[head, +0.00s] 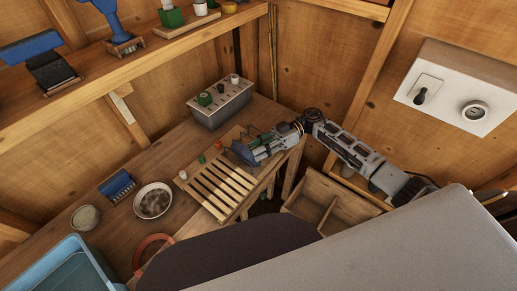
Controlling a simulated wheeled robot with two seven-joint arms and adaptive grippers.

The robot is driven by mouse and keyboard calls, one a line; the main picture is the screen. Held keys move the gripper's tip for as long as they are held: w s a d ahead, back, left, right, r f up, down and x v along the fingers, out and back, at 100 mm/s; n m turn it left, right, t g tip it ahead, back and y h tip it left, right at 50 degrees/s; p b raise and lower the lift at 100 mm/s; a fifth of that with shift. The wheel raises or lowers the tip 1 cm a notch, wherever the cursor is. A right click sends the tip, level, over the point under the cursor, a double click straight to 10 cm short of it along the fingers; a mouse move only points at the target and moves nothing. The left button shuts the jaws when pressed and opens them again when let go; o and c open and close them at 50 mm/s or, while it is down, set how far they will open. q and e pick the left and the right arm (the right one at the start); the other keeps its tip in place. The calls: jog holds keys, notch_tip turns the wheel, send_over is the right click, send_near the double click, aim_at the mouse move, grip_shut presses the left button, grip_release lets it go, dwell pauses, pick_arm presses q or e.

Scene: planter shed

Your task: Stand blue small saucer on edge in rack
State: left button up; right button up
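The wooden slatted rack (208,192) lies on the bench near the middle of the head view, with dark gaps between its parallel slats. My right gripper (247,151) reaches in from the right over the rack's far right end. A blue piece, which looks like the blue small saucer (241,154), is at its fingertips, tilted and partly hidden by the fingers. The gripper appears shut on it. I cannot tell whether its lower edge touches the slats. My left gripper is not in view.
A grey box (222,108) with small pots stands behind the rack. A round bowl (153,200), a blue brush-like item (117,187) and a small pot (86,218) are to the left. A blue crate (68,268) is front left; an open wooden box (330,203) is right.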

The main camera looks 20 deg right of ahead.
jog(key=v, duration=1.2)
jog(key=shift+s, duration=0.1)
dwell(1.2)
